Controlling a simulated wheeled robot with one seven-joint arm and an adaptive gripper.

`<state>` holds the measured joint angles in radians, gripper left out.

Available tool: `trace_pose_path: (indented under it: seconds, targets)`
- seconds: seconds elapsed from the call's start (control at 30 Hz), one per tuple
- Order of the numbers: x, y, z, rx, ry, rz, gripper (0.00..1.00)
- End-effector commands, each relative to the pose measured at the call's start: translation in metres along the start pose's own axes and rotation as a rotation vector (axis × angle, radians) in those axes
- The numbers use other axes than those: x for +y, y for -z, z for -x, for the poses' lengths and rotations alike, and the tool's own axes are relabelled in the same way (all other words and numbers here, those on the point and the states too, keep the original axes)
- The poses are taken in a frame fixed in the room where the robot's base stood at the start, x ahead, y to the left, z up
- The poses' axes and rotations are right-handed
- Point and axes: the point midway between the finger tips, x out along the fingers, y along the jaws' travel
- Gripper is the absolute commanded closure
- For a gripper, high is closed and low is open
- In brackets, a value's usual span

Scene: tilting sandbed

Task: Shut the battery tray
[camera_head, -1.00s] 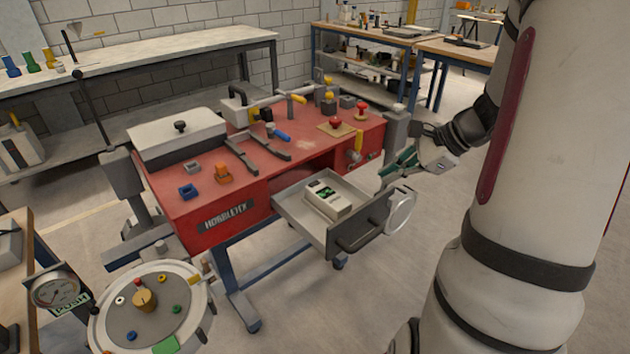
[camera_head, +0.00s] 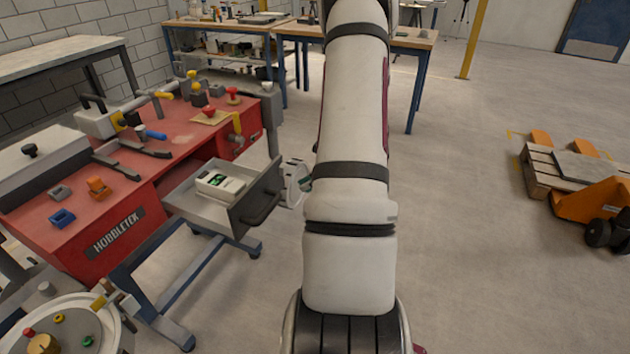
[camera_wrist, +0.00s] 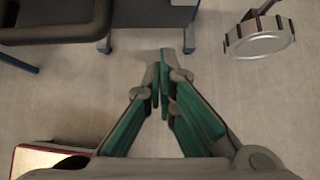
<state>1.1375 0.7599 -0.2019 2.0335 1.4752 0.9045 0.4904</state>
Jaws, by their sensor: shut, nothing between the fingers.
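The battery tray (camera_head: 252,208) is a grey drawer pulled out from the front of the red bench. Its dark front panel carries a bar handle (camera_head: 262,208). A pale battery pack with a green patch (camera_head: 220,184) lies inside the tray. My gripper (camera_wrist: 163,88) is shut and empty in the wrist view, its green-sided fingers together above bare floor. A dark part at the wrist view's upper left looks like the tray front, apart from my fingers.
A round pale wheel (camera_head: 294,182) stands just right of the tray and shows in the wrist view (camera_wrist: 258,36). The red bench (camera_head: 110,222) holds clamps and knobs. A pallet (camera_head: 560,172) and orange pallet truck (camera_head: 592,202) stand far right. The floor between is clear.

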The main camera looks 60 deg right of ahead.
Motion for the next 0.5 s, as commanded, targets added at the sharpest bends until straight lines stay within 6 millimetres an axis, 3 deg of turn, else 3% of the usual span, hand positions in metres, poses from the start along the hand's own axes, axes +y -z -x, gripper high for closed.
trace_pose_path:
  seconds: [0.17, 0.3, 0.5]
  targets:
    - [0.001, 0.000, -0.036, 0.000, -0.003, 0.001, 1.00]
    - [0.001, -0.018, -0.048, -0.002, -0.002, 0.004, 1.00]
    - [0.001, -0.028, -0.058, 0.000, -0.001, 0.002, 1.00]
